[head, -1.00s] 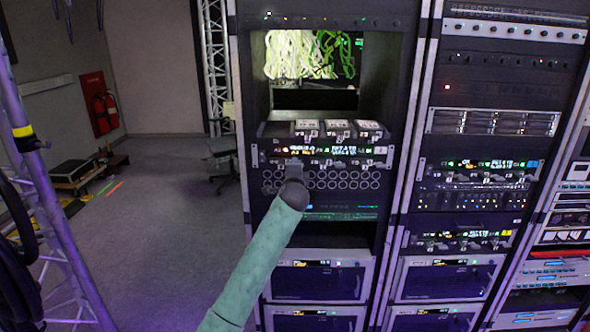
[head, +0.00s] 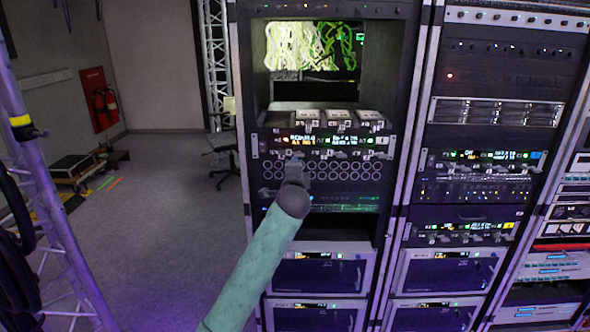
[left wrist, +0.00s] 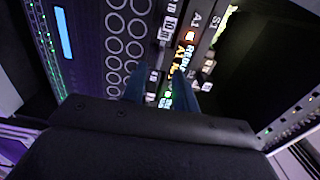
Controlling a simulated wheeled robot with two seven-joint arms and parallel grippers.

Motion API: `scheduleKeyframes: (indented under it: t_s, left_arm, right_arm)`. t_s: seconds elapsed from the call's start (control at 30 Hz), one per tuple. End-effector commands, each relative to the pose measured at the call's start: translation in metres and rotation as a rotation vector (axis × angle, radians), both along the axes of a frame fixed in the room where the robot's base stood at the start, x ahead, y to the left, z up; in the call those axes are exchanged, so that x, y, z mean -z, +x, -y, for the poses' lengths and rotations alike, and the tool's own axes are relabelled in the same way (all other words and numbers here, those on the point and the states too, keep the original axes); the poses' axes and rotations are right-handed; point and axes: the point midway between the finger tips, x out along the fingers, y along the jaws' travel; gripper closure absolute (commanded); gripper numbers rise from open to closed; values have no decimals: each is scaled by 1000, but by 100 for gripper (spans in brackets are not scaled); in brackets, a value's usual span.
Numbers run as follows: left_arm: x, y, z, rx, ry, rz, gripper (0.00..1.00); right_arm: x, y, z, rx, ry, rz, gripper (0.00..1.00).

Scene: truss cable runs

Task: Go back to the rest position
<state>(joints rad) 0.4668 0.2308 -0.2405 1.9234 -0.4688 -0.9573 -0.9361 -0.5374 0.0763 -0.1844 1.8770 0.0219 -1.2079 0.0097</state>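My left arm (head: 255,265) comes in from the bottom of the head view. Its gripper (head: 294,170) is in front of the left rack, over the row of round ports (head: 340,171) just below a unit with lit displays (head: 330,140). In the left wrist view, the two dark blue fingers (left wrist: 162,80) stand apart with a gap between them. Behind the gap are small latches and lit lettering on the rack face. I see nothing clearly held, and cannot tell the exact distance to the panel. My right gripper is in neither view.
A second rack (head: 480,200) stands to the right. An open bay with green and pale cables (head: 310,45) is above the unit. A metal truss (head: 50,190) with black cables is at the left. The floor (head: 165,230) between truss and rack is clear.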

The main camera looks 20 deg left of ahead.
Motion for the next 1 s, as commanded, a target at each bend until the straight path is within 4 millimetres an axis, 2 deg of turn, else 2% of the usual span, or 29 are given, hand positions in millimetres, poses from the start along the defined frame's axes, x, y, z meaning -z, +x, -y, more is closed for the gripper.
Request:
scheduleKeyframes:
  t_s: [0.23,0.33,0.47,0.77,0.87,1.0]
  left_arm:
    - [0,0,0,0,-15,4,71]
    - [1,0,-1,-3,-86,20,71]
    - [9,0,0,-10,-278,34,71]
    - [41,3,9,-23,-757,-5,71]
    - [73,-2,17,-45,-905,-54,71]
    - [126,-15,26,-85,-1036,-130,71]
  right_arm:
    - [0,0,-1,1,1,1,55]
    - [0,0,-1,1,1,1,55]
    - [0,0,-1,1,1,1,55]
    - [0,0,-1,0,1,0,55]
    - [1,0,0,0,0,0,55]
    - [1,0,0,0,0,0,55]
